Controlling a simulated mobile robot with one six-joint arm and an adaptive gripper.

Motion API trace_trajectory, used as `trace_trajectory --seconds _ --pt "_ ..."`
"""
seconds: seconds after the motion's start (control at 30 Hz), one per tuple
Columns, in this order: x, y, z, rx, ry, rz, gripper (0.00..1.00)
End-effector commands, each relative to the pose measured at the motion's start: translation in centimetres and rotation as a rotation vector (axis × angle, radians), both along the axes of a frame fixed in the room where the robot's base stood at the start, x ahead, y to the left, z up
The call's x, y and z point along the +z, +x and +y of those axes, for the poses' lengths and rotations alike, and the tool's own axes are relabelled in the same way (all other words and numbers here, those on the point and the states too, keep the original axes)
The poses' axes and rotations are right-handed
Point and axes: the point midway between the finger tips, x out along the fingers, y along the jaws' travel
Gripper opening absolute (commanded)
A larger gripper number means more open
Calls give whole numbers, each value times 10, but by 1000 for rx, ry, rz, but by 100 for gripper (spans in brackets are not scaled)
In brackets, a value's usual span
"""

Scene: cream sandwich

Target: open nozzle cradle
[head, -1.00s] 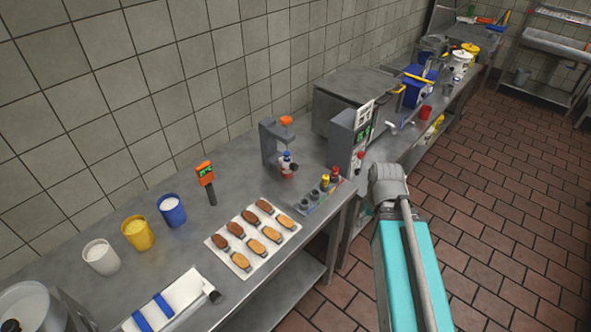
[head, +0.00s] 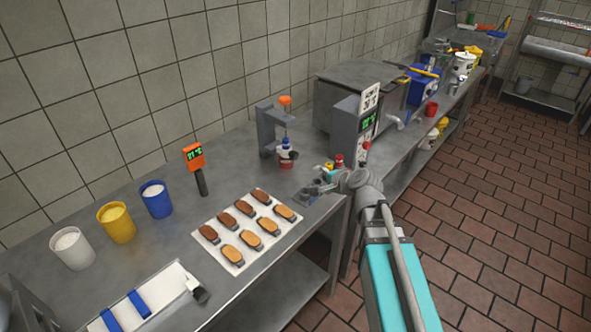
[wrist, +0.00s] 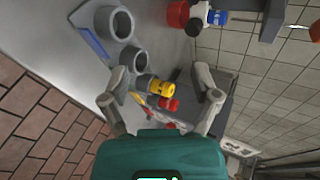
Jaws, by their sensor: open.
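A small rack with a row of grey round sockets (wrist: 133,60) shows in the wrist view, with a blue strip along one side. A yellow-topped nozzle (wrist: 158,88) and a red-topped nozzle (wrist: 169,104) stand at the row's far end. My gripper (wrist: 160,97) is open, with its two fingers spread on either side of this end. No contact is clear. I cannot tell which part is the cradle.
A grey stand (head: 266,132) with an orange knob holds a blue, white and red item (head: 286,150) behind my gripper. A grey machine with a green display (head: 368,120) stands to the right. A tray of biscuits (head: 234,257) lies to the left.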

Motion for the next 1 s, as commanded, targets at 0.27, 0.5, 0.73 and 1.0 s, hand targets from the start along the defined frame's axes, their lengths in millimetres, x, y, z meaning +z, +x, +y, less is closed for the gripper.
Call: trace_trajectory --seconds 0.27,0.5,0.73,1.0 --pt "-13 37 14 -221 375 6 79" --pt "-11 48 14 -302 516 20 79" --pt "-9 48 14 -307 527 21 79" --pt "-10 49 15 -306 525 21 79"
